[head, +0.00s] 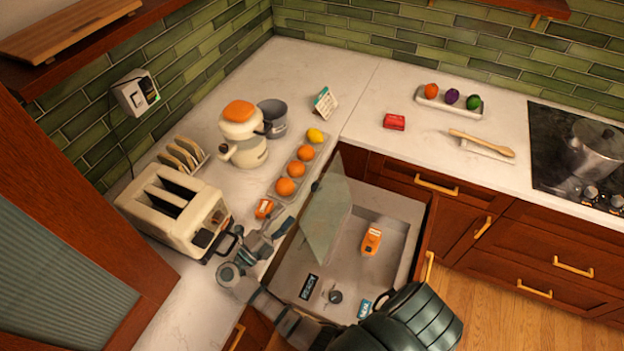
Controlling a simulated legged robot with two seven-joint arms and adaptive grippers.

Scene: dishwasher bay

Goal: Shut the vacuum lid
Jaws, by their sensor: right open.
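The lid (322,215) is a greenish see-through panel. It stands raised, tilted, along the left side of the open vacuum drawer (393,212). The pale drawer interior is exposed, with an orange item (371,241), a dark panel (309,287), a round grey part (335,297) and a blue packet (364,309) in it. My right gripper (279,223) is open and empty, just left of the lid, over the counter edge. I cannot tell whether it touches the lid. My right arm crosses the near part of the drawer and hides some of it. My left gripper is not in view.
A toaster (172,208) stands left of the gripper. A small orange item (264,208) lies close to the fingers. A tray of fruit (285,172) and a cream kettle (243,145) stand behind. The right counter holds a red box (394,122) and a pot (592,150).

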